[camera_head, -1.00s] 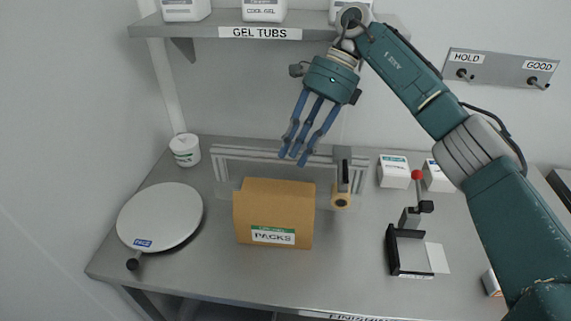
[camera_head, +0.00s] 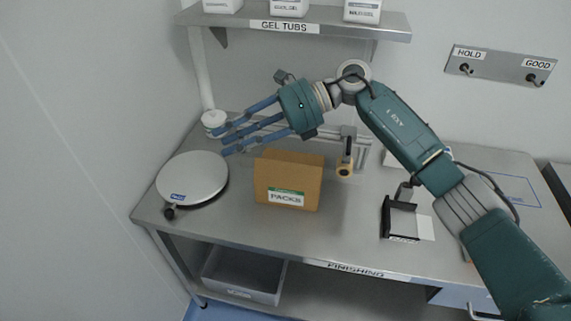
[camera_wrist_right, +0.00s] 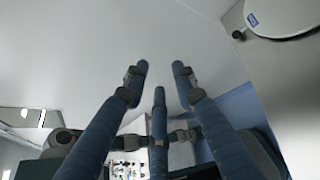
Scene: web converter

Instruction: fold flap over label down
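A brown cardboard box (camera_head: 278,175) stands upright on the steel bench. A white and green PACKS label (camera_head: 286,197) is on the lower part of its front. I cannot make out a separate flap at its top edge. My right gripper (camera_head: 221,139) is above and to the left of the box, pointing left. Its blue fingers are spread, with nothing between them. The right wrist view also shows the open fingers (camera_wrist_right: 159,82), with no box in sight. My left gripper is not in view.
A black holder (camera_head: 401,218) is further right. The GEL TUBS shelf (camera_head: 380,30) hangs above. Bench front is clear.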

